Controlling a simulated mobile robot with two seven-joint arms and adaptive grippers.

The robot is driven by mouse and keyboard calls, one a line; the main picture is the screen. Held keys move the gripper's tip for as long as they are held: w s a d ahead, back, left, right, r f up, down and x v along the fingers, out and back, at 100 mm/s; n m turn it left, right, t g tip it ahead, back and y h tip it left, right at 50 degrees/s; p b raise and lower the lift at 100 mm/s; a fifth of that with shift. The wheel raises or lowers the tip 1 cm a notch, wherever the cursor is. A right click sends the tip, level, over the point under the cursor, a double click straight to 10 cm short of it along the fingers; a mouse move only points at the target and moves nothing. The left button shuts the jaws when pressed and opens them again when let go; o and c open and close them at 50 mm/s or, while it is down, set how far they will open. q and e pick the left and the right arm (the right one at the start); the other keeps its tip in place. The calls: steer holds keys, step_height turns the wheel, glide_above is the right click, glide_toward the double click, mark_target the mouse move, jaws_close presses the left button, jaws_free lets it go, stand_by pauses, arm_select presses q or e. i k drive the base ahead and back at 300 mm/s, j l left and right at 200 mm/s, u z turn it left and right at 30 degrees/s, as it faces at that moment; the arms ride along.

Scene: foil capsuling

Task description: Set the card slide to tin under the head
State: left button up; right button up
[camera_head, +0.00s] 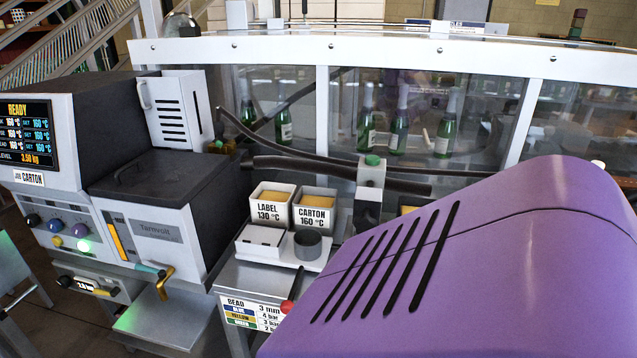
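A small white card marked CARTON (28,178) sits under the display (27,135) on the dark machine head at the left. I take this to be the card slide; no tin marking is readable on it. The display reads READY, several 160 °C values and a level of 3.50 kg. Neither my left nor my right gripper shows in this view, so I see nothing held and no contact with the card.
Bins marked LABEL (267,212) and CARTON (314,217) stand mid-view. Dark hoses and glass guarding lie behind. A purple slotted surface blocks the lower right.

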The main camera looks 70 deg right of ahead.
mark_target(260, 243)
steer(key=z, duration=1.9)
